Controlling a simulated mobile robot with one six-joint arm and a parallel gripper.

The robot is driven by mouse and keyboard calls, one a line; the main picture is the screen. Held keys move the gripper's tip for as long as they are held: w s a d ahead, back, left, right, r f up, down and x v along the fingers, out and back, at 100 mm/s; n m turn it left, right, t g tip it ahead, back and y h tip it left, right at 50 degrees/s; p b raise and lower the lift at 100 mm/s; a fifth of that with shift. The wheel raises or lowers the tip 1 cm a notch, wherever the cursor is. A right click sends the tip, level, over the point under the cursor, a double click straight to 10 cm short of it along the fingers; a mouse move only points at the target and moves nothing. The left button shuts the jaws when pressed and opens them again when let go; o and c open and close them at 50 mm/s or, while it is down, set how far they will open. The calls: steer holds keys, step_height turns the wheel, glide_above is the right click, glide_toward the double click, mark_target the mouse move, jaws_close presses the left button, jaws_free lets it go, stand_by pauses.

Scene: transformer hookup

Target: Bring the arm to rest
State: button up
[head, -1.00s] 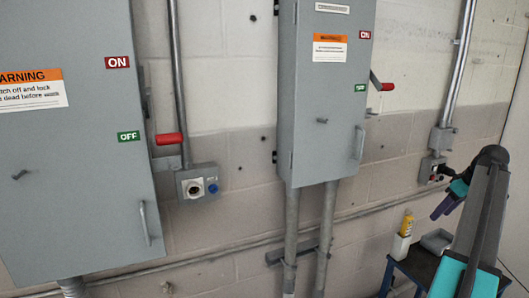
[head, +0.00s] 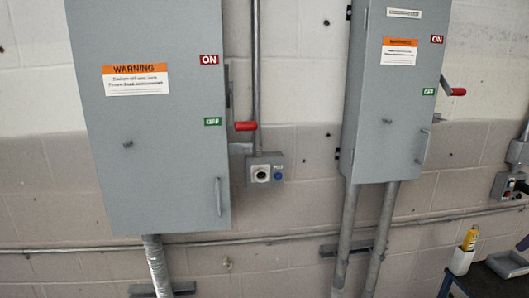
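My gripper is out of the head view now, and almost all of my arm has left the picture at the right. A large grey switch cabinet (head: 160,185) hangs on the wall at left, with a red-knobbed lever (head: 245,126) on its right side beside the green OFF label. A second grey cabinet (head: 385,140) hangs to its right, with its own red-knobbed lever (head: 457,91) near its OFF label. Whether my gripper holds anything cannot be seen.
A dark bench (head: 480,282) stands at the lower right, bearing a white holder (head: 461,261) with a yellow item (head: 470,239) and a grey tray (head: 508,264). A small control box (head: 265,172) sits between the cabinets; another (head: 509,185) is at the right edge. Conduits run along the wall.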

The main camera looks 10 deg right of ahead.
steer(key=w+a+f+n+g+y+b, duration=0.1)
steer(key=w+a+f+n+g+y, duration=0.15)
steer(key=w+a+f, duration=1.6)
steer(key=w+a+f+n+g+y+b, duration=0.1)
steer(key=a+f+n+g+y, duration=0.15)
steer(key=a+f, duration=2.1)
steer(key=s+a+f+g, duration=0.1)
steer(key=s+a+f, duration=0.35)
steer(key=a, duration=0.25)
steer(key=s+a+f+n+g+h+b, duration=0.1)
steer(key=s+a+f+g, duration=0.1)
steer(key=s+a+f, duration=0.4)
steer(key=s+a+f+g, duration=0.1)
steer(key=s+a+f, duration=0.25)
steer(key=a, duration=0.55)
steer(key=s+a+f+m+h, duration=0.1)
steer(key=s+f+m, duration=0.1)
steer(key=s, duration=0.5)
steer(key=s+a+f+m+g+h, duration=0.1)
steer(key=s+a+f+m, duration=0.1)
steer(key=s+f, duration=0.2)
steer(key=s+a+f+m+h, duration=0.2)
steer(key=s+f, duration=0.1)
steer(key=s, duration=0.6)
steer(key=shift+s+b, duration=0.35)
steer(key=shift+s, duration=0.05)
